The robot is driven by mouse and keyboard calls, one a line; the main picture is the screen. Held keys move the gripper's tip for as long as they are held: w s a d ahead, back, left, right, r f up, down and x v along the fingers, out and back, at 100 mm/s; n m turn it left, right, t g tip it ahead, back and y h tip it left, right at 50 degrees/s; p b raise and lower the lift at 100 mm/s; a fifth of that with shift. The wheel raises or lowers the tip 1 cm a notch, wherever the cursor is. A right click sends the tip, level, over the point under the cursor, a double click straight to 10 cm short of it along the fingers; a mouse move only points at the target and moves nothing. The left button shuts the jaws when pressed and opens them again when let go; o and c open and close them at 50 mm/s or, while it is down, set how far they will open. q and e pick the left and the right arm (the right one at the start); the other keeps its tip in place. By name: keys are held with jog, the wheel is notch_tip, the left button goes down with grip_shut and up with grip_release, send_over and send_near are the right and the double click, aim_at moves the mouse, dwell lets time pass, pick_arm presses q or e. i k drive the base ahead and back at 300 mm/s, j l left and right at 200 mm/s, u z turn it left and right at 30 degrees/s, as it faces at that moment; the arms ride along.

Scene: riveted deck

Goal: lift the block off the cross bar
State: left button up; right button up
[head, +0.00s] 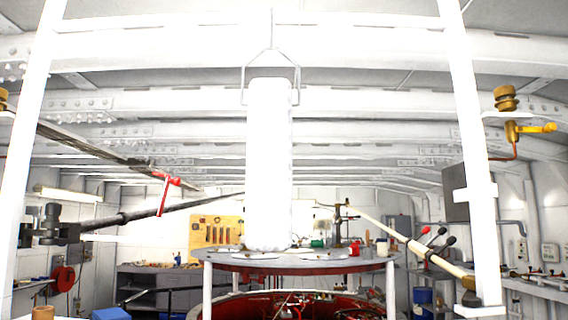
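A tall white block (268,165) with slightly bumpy edges hangs upright in the middle of the head view. A thin wire bail (271,62) rises from its top to a white cross bar (180,20) that runs across the top of the picture. The bail's upper end meets the bar; how it is hooked there is too small to tell. The block's lower end shows in front of a round table top, and I cannot tell whether it touches it. Neither of my grippers can be made out in this view.
White uprights stand at the left (32,150) and right (470,140). A round table (225,256) with small items stands behind the block. A pale lever (385,228) slants at right; a dark rod (150,211) slants at left. A brass fitting (512,130) sits beside the right upright.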

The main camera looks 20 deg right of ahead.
aim_at(268, 222)
jog(key=l+u, duration=0.1)
jog(key=l, duration=0.55)
jog(key=k+l+u, duration=0.1)
jog(key=l, duration=0.55)
jog(key=k+l+u, duration=0.1)
jog(key=l, duration=0.55)
